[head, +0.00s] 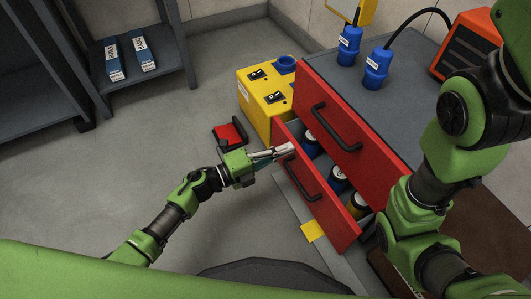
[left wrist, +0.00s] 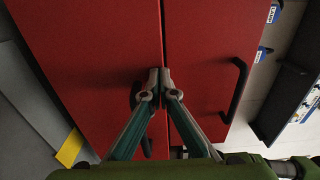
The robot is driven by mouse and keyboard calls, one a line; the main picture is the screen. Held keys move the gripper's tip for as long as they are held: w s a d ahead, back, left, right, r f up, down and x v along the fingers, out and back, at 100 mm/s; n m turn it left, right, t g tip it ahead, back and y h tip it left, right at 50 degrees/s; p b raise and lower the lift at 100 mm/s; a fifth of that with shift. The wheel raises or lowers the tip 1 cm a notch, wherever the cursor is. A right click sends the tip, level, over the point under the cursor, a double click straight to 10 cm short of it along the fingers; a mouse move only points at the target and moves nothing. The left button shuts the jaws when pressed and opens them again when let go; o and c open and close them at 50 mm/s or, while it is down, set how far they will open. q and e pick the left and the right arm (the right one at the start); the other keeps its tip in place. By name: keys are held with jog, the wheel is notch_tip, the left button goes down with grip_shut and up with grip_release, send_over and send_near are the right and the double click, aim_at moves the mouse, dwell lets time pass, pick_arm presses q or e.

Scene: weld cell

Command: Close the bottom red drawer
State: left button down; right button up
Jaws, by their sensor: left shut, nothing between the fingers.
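The bottom red drawer (head: 325,212) stands pulled out of the cabinet. Several dark cans with labels show inside it. Its black handle (head: 301,178) is on its front. My left gripper (head: 289,149) is shut and empty at the upper far end of the drawer front, near the handle. In the left wrist view its fingertips (left wrist: 159,78) lie over the bottom drawer's red front (left wrist: 85,50), by the gap to the upper front. They partly hide the handle. I cannot tell whether they touch the front. My right arm shows at the right; its gripper is out of view.
The upper red drawer (head: 342,112) looks shut, its handle sticking out. Blue connectors (head: 376,69) and an orange unit (head: 467,45) stand on the grey cabinet top. A yellow box (head: 266,98) is beside the cabinet. A red object (head: 230,134) lies on the floor.

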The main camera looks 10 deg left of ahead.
pick_arm(q)
jog(key=shift+x, duration=1.5)
jog(key=shift+a, duration=0.1)
